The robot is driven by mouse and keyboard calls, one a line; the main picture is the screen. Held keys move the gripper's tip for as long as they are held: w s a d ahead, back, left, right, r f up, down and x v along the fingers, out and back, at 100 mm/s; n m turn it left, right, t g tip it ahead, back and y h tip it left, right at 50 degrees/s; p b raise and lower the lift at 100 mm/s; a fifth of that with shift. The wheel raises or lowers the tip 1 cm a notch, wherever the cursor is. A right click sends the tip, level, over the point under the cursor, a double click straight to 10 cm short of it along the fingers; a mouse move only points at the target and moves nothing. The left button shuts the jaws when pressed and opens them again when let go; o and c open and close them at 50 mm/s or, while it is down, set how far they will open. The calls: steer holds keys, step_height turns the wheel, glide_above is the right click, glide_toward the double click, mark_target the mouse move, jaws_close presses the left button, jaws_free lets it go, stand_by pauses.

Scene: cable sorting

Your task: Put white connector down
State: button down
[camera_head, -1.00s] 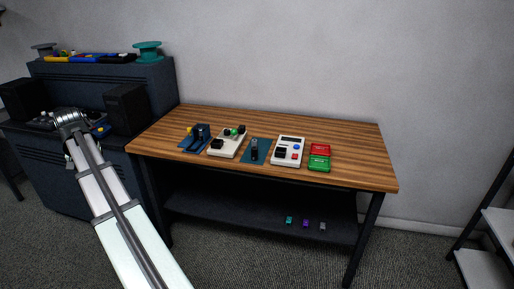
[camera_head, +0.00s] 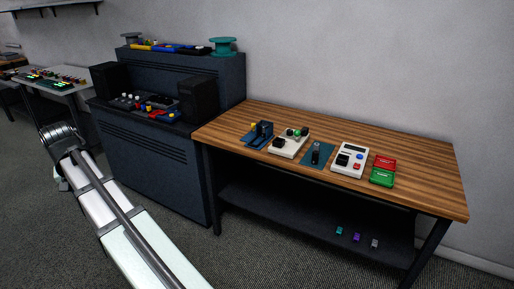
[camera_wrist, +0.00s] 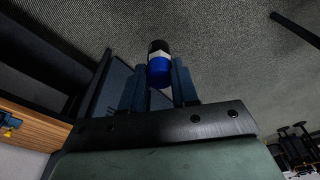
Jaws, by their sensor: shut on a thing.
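In the wrist view my gripper (camera_wrist: 159,82) is shut on a small blue piece with a white band and a dark end (camera_wrist: 159,68). The piece is held over grey carpet, clear of any surface. I cannot tell from this view whether it is the white connector. In the head view the fingers and the held piece are not visible; only my arm shows at the left. A small pale grey piece (camera_head: 374,243) lies on the table's lower shelf, beside a purple piece (camera_head: 356,237) and a teal piece (camera_head: 339,230).
A wooden table (camera_head: 420,175) at the right bears several devices, a red tray (camera_head: 385,162) and a green tray (camera_head: 381,177). A dark console (camera_head: 155,150) stands left of it. A farther table (camera_head: 60,76) with small coloured parts is at the far left. Carpet between is open.

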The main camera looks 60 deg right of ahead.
steer(key=s+d+m, duration=0.2)
steer(key=s+d, duration=0.2)
steer(key=d, duration=0.8)
steer(key=s+d+m, duration=0.2)
steer(key=s+d, duration=0.1)
steer(key=d, duration=0.8)
steer(key=s+d+m, duration=0.2)
steer(key=s+d, duration=0.2)
steer(key=d, duration=0.8)
steer(key=s+d+m+g, duration=0.1)
steer(key=s+d+m, duration=0.3)
steer(key=s+d, duration=1)
steer(key=s+d+m+g, duration=0.1)
steer(key=s+d+m, duration=0.6)
steer(key=d, duration=1)
steer(key=s+d+m, duration=0.2)
steer(key=s+d, duration=1.2)
steer(key=d, duration=0.2)
steer(key=shift+w+f+m+g, duration=0.15)
steer(key=shift+f+m, duration=0.45)
steer(key=shift+f, duration=1.9)
steer(key=shift+w+f+m+g, duration=0.1)
steer(key=shift+f+m+g, duration=0.35)
steer(key=shift+f, duration=2.05)
steer(key=shift+f, duration=0.15)
